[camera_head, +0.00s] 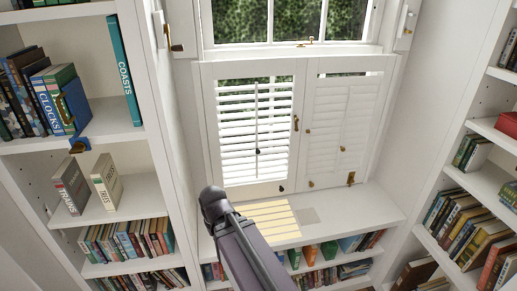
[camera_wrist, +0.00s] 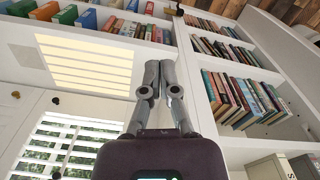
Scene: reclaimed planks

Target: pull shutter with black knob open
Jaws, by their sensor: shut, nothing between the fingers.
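The louvred left shutter (camera_head: 233,187) stands in the lower window, its slats tilted open and its panel looking closed in the frame. A dark knob (camera_head: 281,189) sits on its bottom rail near the right corner, and another dark knob (camera_head: 257,152) is on its tilt rod. In the wrist view the shutter (camera_wrist: 108,108) is at lower left, upside down, with the bottom-rail knob (camera_wrist: 55,100). The right shutter (camera_head: 335,176) has brass-coloured knobs and looks shut. My gripper (camera_wrist: 160,66) is shut and empty, pointing past the shutter toward the lower shelves. Its fingertips are clear of the knob.
A white sill (camera_head: 365,207) with a sunlit patch (camera_head: 272,220) lies below the shutters. Bookcases stand left (camera_head: 110,205) and right (camera_head: 455,190), with books below the sill. My arm crosses the lower middle of the head view. The space before the shutters looks free.

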